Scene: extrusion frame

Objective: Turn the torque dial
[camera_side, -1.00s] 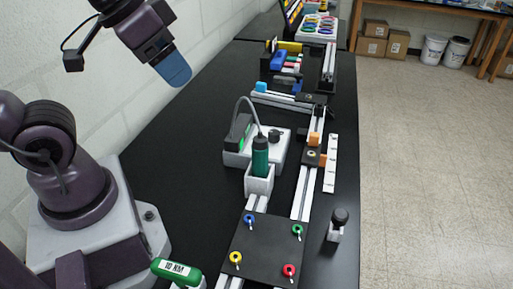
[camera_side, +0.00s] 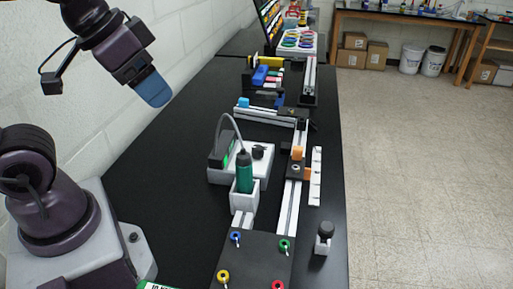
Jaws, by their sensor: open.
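A black round dial (camera_side: 258,152) sits on top of a white box with a grey display unit (camera_side: 222,158) at its left side, in the middle of the bench. A green-and-black screwdriver (camera_side: 245,172) stands upright in a white holder (camera_side: 244,195) just in front, with a grey cable looping from its top to the unit. My gripper (camera_side: 152,90), with blue fingers, hangs high at the upper left, well away from the dial. It is open and holds nothing visible; the fingers overlap from this side.
A black plate (camera_side: 252,262) with coloured rings lies on the aluminium rails (camera_side: 290,205). A black-knobbed white block (camera_side: 324,238) stands at the right bench edge. Orange pieces (camera_side: 297,153) sit on the rail. The white wall is at left; the black bench left of the box is clear.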

